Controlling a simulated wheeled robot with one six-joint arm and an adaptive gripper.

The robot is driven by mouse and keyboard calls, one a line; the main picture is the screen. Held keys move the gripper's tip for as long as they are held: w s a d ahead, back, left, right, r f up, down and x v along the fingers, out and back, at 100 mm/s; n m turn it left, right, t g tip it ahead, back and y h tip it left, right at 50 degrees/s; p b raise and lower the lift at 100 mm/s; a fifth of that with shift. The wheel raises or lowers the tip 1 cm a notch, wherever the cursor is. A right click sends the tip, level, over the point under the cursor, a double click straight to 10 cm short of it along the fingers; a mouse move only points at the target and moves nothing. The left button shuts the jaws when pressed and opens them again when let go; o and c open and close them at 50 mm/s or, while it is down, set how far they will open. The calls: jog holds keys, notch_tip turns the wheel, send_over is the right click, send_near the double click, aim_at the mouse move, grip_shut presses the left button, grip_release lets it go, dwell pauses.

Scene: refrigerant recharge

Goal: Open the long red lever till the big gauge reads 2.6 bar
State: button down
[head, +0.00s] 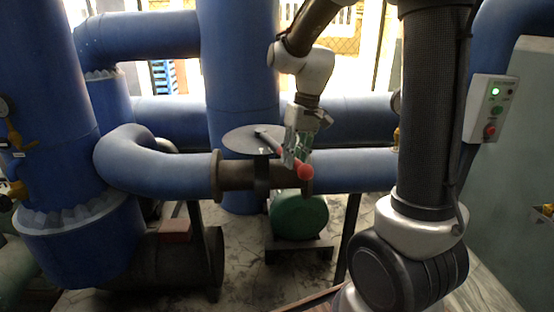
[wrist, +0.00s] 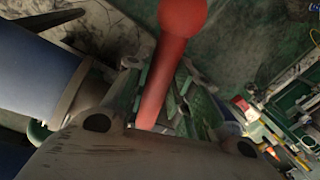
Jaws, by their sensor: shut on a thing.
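The long red lever (head: 304,172) has a ball end and a pale metal shank, and sits above the dark pipe section in the middle of the head view. My gripper (head: 293,157) comes down on it from above and is shut on its red part, just behind the ball. In the wrist view the red lever (wrist: 166,62) runs between the fingers of my gripper (wrist: 164,90), with its ball beyond them at the top. I cannot make out the big gauge's face or any reading in either view.
Blue pipes (head: 150,168) surround the spot. A green motor (head: 299,216) stands below. A control box (head: 491,108) with a lit green lamp is at right.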

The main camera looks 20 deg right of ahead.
jog(key=w+d+n, duration=0.2)
jog(key=d+n, duration=0.2)
jog(key=d, duration=0.4)
jog(key=shift+w+d+n+g, duration=0.3)
jog(key=shift+d+g, duration=0.05)
jog(key=shift+g, duration=0.05)
jog(key=c, duration=1.2)
grip_release()
jog(key=v, duration=1.2)
jog(key=shift+a, duration=0.1)
